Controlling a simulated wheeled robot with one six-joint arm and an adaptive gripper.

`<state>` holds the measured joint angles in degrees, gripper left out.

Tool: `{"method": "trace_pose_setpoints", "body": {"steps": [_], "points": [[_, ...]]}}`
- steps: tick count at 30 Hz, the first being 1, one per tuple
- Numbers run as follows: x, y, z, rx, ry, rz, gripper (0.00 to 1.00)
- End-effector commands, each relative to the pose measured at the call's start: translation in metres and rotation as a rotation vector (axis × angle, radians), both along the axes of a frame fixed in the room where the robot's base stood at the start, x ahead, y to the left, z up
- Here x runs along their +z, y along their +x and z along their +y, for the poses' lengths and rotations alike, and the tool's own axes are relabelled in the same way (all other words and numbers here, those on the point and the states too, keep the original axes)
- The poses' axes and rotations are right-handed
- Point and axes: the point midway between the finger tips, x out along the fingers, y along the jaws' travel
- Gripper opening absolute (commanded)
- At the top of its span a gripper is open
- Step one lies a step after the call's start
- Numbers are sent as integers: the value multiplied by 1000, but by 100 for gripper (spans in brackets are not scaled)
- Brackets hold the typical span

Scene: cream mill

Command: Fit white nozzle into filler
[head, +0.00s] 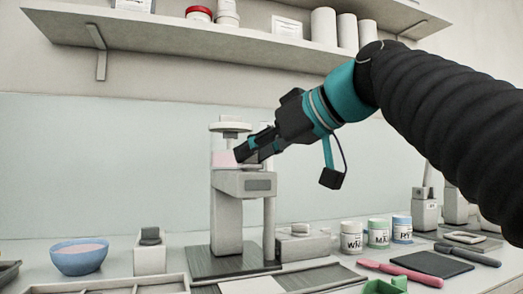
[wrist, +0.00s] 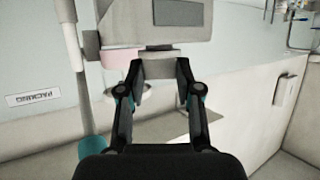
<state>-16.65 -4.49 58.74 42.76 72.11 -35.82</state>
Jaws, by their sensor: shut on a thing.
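The filler (head: 228,215) stands on a dark base plate in the middle of the counter in the head view. It has a pale upright body, a dark panel on its head, a pinkish clear hopper and a round top. Its head also shows upside down at the top of the wrist view (wrist: 225,25). My gripper (head: 241,154) is at the hopper's right side, above the filler's head. In the wrist view its fingers are shut on a small pale piece (wrist: 159,68), apparently the white nozzle. The fingers hide it in the head view. I cannot tell whether it touches the filler.
A blue bowl (head: 80,258) with pink contents stands at the left. White, green and blue labelled jars (head: 378,233) stand at the right, behind a pink-handled tool (head: 400,272) and a dark mat (head: 432,264). A loaded shelf (head: 240,50) runs above.

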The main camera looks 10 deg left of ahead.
Motion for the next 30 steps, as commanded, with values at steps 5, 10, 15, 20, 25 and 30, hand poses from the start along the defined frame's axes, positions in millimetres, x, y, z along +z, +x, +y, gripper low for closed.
{"method": "trace_pose_setpoints", "body": {"steps": [5,10,15,20,25,30], "points": [[-2,0,0,0,0,0,3],[-2,0,0,0,0,0,3],[-2,0,0,0,0,0,54],[-2,0,0,0,0,0,64],[-2,0,0,0,0,0,64],[5,0,0,0,0,0,64]]}}
